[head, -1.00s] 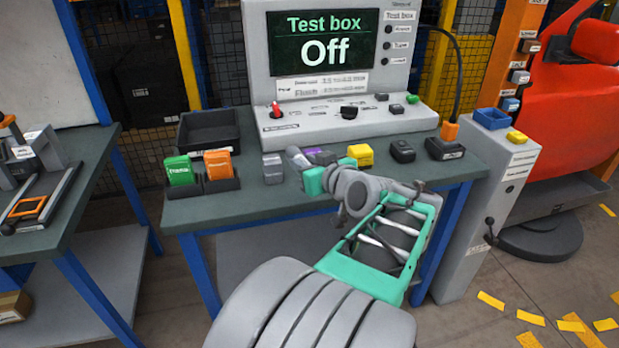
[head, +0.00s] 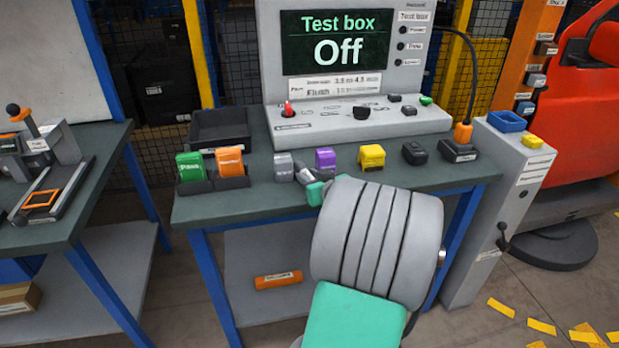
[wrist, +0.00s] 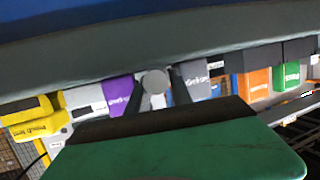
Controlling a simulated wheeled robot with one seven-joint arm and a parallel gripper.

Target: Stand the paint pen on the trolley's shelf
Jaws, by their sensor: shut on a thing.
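My gripper (wrist: 157,96) is shut on a slim grey round-ended thing (wrist: 154,80), which shows end-on between the two dark fingers in the wrist view. It looks like the paint pen, though no label on it is readable. In the head view my gripper is mostly hidden behind my arm. The grey thing's tip (head: 303,175) shows just beyond my arm, at the bench's front edge, between a grey block and a purple block. I cannot tell which piece of furniture is the trolley. A lower shelf (head: 250,250) shows under the bench.
An orange labelled cylinder (head: 278,280) lies on the lower shelf. The bench top (head: 240,206) carries a grey block (head: 284,167), a purple block (head: 325,160), a yellow block (head: 371,157) and a black tray (head: 219,130). Another table (head: 85,185) stands left, a grey cabinet (head: 490,215) right.

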